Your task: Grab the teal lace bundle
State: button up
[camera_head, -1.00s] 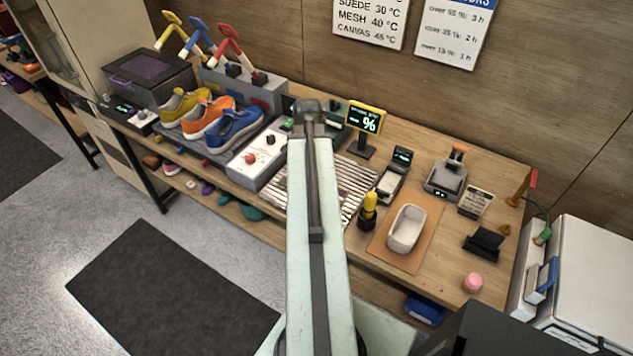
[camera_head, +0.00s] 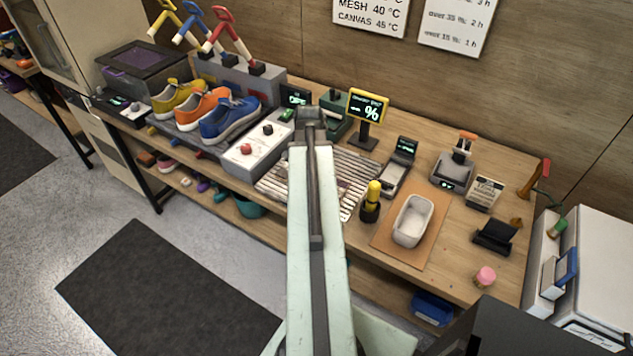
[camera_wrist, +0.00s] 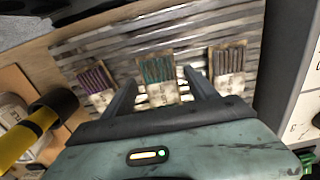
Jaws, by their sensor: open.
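The teal lace bundle (camera_wrist: 157,70) lies on a ribbed metal tray (camera_wrist: 105,48) in the wrist view, with a pale card tag (camera_wrist: 163,94) at its near end. I cannot tell how high the fingers are above the tray.
A yellow-and-black tool (camera_head: 371,201) stands right of the tray; it also shows in the wrist view (camera_wrist: 30,138). A white dish (camera_head: 413,221) sits on a brown mat (camera_head: 391,240). A grey control box (camera_head: 257,150) with knobs borders the tray's left side.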

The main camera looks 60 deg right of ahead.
jog(key=shift+r, duration=0.1)
jog(key=c, duration=1.3)
